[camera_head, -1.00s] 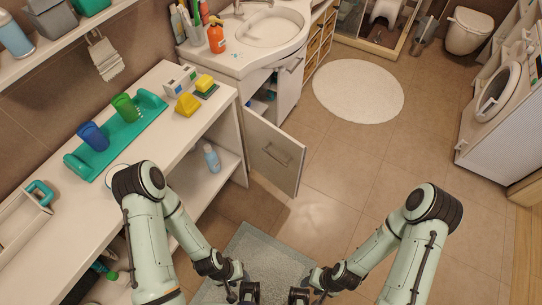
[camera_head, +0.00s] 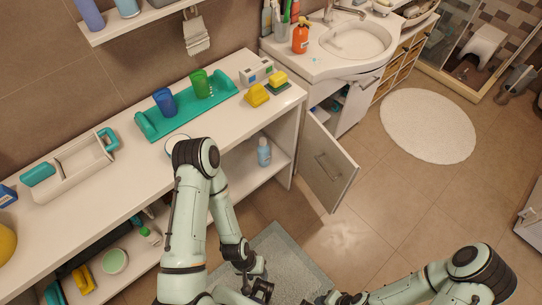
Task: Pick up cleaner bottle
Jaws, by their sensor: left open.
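Several bottles could be the cleaner bottle; I cannot tell which one. A light-blue bottle (camera_head: 264,153) stands on the shelf under the long white counter. A white bottle with a green cap (camera_head: 148,232) is on the lower shelf at left, partly hidden. My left gripper (camera_head: 260,291) is open and empty, low over the grey mat, apart from all bottles. My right gripper (camera_head: 318,300) is at the bottom edge, mostly cut off; its jaws are unclear.
The white counter (camera_head: 70,225) carries a green tray (camera_head: 182,117) with two cups, a white caddy (camera_head: 72,168) and yellow sponges. An open cabinet door (camera_head: 327,165) juts out right of the counter. A grey mat (camera_head: 290,262) lies below.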

